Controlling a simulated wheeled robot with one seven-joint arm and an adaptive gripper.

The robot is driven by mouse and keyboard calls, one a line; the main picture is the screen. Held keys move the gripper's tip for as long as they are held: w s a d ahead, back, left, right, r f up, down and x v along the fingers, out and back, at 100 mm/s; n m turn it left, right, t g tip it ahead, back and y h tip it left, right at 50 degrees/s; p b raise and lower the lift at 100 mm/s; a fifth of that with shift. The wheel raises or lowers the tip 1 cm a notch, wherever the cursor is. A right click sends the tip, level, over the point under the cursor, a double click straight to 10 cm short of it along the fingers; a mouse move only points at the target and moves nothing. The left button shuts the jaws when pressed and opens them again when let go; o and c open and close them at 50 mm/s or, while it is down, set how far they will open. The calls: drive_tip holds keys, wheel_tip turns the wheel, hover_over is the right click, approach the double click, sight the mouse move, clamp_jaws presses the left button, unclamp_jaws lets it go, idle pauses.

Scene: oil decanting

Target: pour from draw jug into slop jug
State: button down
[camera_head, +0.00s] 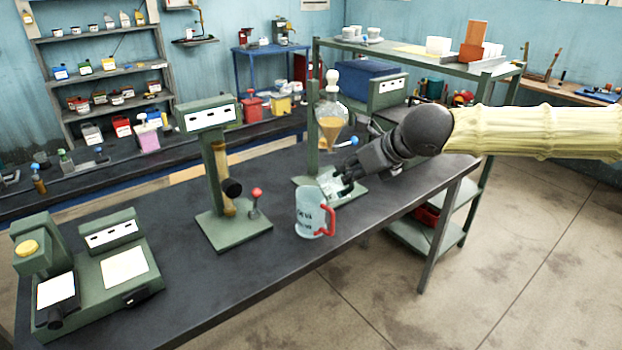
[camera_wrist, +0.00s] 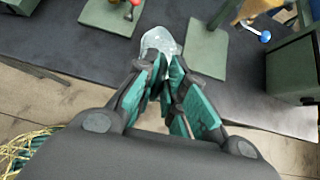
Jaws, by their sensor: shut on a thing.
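My gripper (camera_head: 342,184) is shut at the middle of the bench, just right of a pale blue jug (camera_head: 309,213) with a red handle. This jug stands upright on the dark bench; I cannot read its lettering surely. At my fingertips is a pale, clear jug-like thing (camera_head: 327,181), mostly hidden by the fingers and held close above and beside the red-handled jug. In the wrist view my gripper (camera_wrist: 163,75) has its fingers close together, with the clear thing (camera_wrist: 160,41) just beyond their tips. I cannot see any liquid flowing.
A green stand (camera_head: 234,227) with a red-knobbed lever is left of the jug. A stand with a glass funnel of amber liquid (camera_head: 334,128) is behind my gripper. A green balance-like device (camera_head: 110,265) is at the bench's left end. Bench between is clear.

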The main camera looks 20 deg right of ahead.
sight(335, 172)
drive_tip(key=shift+w+a+r+g+h+p, duration=0.15)
drive_tip(key=shift+w+g+p, duration=0.15)
drive_tip(key=shift+p, duration=0.4)
drive_tip(key=shift+w+a+g+h+p, duration=0.15)
drive_tip(key=shift+w+g+p, duration=0.15)
drive_tip(key=shift+p, duration=0.35)
drive_tip(key=shift+d, duration=0.1)
drive_tip(key=shift+w+g+p, duration=0.2)
drive_tip(key=shift+g+p, duration=0.2)
drive_tip(key=shift+p, duration=0.45)
drive_tip(key=r+p, duration=0.1)
drive_tip(key=p, duration=0.1)
drive_tip(key=shift+w+a+g+h+p, duration=0.25)
drive_tip(key=shift+w+g+h+p, duration=0.05)
drive_tip(key=shift+w+g+p, duration=0.1)
drive_tip(key=shift+w+a+f+p, duration=0.1)
drive_tip(key=shift+w+p, duration=0.05)
drive_tip(key=shift+p, duration=0.15)
drive_tip(key=shift+w+g+p, duration=0.25)
drive_tip(key=shift+g+p, duration=0.25)
drive_tip(key=shift+p, duration=0.2)
drive_tip(key=shift+w+a+f+g+h+p, duration=0.1)
drive_tip(key=shift+w+a+g+h+p, duration=0.2)
drive_tip(key=shift+p, duration=0.3)
drive_tip(key=shift+w+a+g+h+p, duration=0.1)
drive_tip(key=shift+w+g+h+p, duration=0.1)
drive_tip(key=shift+w+g+p, duration=0.3)
drive_tip(key=shift+p, duration=0.4)
